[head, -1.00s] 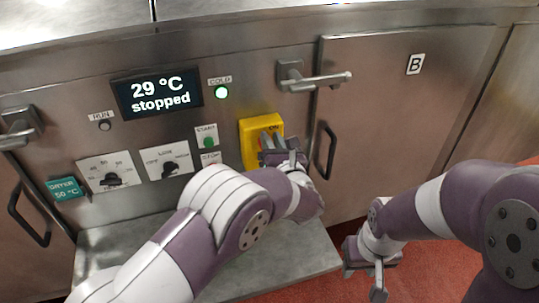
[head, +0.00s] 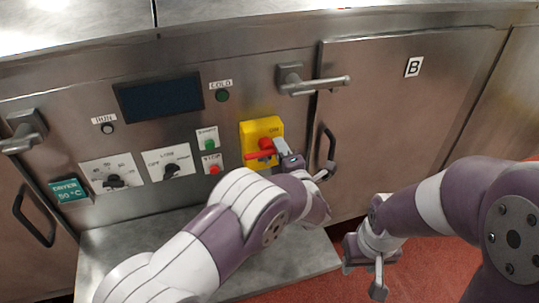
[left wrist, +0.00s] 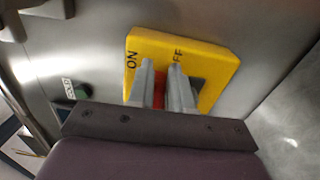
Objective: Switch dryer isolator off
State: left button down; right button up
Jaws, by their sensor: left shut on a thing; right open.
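The dryer isolator is a yellow plate (head: 250,131) with a red handle (head: 259,155) on the steel panel. In the head view the handle lies roughly level, its red end pointing left; "ON" is at the plate's top. My left gripper (head: 282,147) is at the handle's right side. In the left wrist view its two fingers (left wrist: 163,88) straddle the red handle (left wrist: 160,96), over the yellow plate (left wrist: 200,58) marked "ON" and a partly hidden "FF". The display (head: 158,95) is dark and the COLD lamp (head: 222,96) is unlit. My right gripper (head: 362,268) is open and empty.
Left of the isolator are the green START button (head: 209,144), red STOP button (head: 214,169) and two rotary knobs. A steel door handle (head: 314,84) juts out above right, and a black door pull (head: 328,145) is close right. A grey ledge (head: 120,245) lies below.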

pick_arm(q)
jog(key=c, duration=1.1)
grip_release()
jog(key=shift+f, duration=0.3)
jog(key=shift+o, duration=1.2)
jog(key=shift+r, duration=0.15)
jog(key=shift+s, duration=0.1)
jog(key=v, duration=0.5)
jog(key=shift+r, duration=0.1)
